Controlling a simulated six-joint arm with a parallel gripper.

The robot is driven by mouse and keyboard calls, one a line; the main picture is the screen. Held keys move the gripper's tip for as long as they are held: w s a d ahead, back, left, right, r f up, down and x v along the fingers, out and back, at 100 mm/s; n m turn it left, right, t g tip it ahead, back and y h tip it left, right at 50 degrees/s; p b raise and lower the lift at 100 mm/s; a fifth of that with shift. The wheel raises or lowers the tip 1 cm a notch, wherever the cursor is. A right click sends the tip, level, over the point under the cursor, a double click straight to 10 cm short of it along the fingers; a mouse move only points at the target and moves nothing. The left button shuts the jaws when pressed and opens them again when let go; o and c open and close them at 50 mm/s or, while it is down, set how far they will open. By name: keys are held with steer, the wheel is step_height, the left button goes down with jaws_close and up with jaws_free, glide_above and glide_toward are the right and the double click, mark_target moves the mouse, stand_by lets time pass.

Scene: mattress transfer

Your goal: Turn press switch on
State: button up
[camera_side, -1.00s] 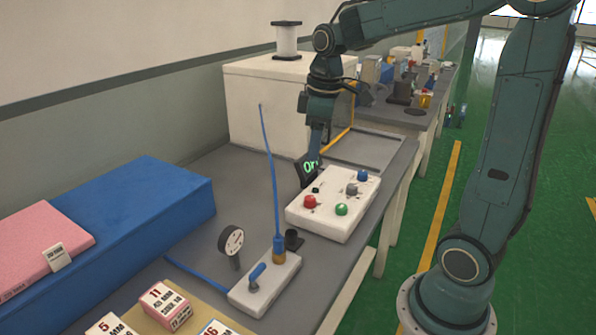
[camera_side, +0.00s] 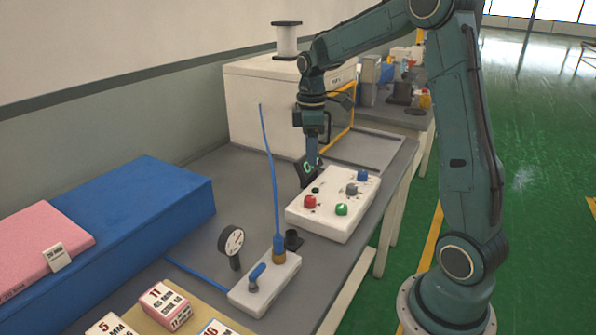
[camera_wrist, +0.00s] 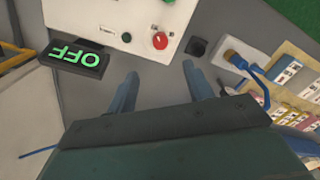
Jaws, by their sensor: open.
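The white control box (camera_side: 325,219) sits on the grey table. It carries a red knob (camera_side: 310,202), a green knob (camera_side: 341,209), a blue knob (camera_side: 362,175), a grey knob (camera_side: 352,189) and a small black button (camera_side: 315,190). A dark display (camera_wrist: 75,59) beside the box reads OFF in green in the wrist view; my gripper partly covers it in the side view. The wrist view shows the red knob (camera_wrist: 160,40) and black button (camera_wrist: 126,37) beyond my fingertips. My gripper (camera_wrist: 158,72) is open and empty, pointing down above the table by the box.
A blue block (camera_side: 130,210) with a pink block (camera_side: 40,240) lies left. A gauge (camera_side: 231,240) and a white valve base (camera_side: 262,290) with an upright blue tube (camera_side: 269,160) stand in front. A large white box (camera_side: 250,115) stands behind.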

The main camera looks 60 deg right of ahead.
mark_target(310, 198)
steer(key=f, duration=1.3)
steer(key=shift+s+a+f, duration=0.15)
steer(key=shift+a+f, duration=0.05)
steer(key=shift+a, duration=0.05)
steer(key=c, duration=1)
